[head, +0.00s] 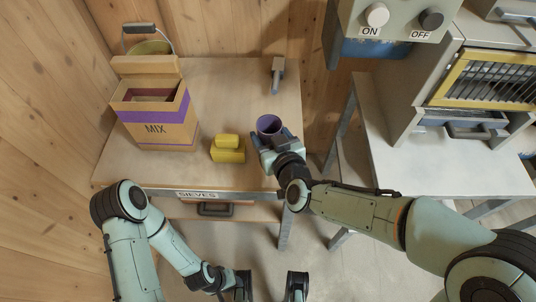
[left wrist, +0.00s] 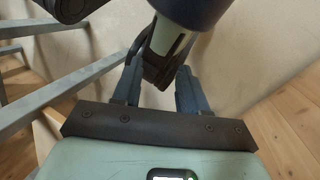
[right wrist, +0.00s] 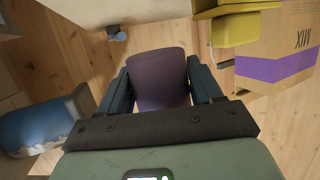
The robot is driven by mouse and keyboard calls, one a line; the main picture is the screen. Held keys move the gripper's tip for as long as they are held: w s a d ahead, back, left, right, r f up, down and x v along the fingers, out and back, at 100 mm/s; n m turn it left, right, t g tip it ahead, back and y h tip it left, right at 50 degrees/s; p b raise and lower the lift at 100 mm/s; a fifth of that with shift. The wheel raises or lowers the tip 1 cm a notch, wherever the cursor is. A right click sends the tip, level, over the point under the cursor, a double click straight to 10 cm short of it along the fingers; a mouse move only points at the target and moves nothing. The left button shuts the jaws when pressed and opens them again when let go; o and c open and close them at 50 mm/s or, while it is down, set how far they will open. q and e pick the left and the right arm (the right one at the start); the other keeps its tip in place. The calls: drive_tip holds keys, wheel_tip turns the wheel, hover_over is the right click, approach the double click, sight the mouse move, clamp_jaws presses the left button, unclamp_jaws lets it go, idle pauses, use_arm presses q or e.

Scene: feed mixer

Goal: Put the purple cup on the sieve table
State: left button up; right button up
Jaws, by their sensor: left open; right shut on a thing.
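The purple cup (head: 268,124) is at the right side of the sieve table (head: 225,85), a wooden-topped table labelled SIEVES. My right gripper (head: 272,140) is shut on the cup. In the right wrist view the purple cup (right wrist: 158,78) sits between the two fingers. The cup looks upright, with its opening facing up; whether its base touches the tabletop is hard to tell. My left gripper (head: 270,287) is open and empty, low in front of the table. In the left wrist view my left gripper (left wrist: 155,85) shows its fingers apart.
A yellow block-like object (head: 228,150) lies left of the cup. A MIX box (head: 155,118) and a bucket (head: 147,47) stand at the left. A small grey tool (head: 278,72) lies behind. A machine with ON and OFF buttons (head: 385,20) is at the right.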

wheel_tip(320, 180, down, 7)
drive_tip(key=shift+r+b, duration=0.2)
drive_tip(key=shift+b, duration=0.95)
use_arm(q)
drive_tip(key=w+a+f+t, duration=0.1)
drive_tip(key=w+a+f, duration=0.1)
drive_tip(key=w+f, duration=0.1)
drive_tip(key=shift+w+f+t+y, duration=0.25)
drive_tip(key=shift+w+t+y, duration=0.05)
drive_tip(key=shift+w, duration=0.45)
use_arm(e)
drive_tip(key=shift+f, duration=0.3)
drive_tip(key=shift+f, duration=0.2)
drive_tip(key=o, duration=1.2)
drive_tip(key=shift+c, duration=0.2)
use_arm(q)
drive_tip(key=shift+w+a+f, duration=0.1)
drive_tip(key=shift+f, duration=0.05)
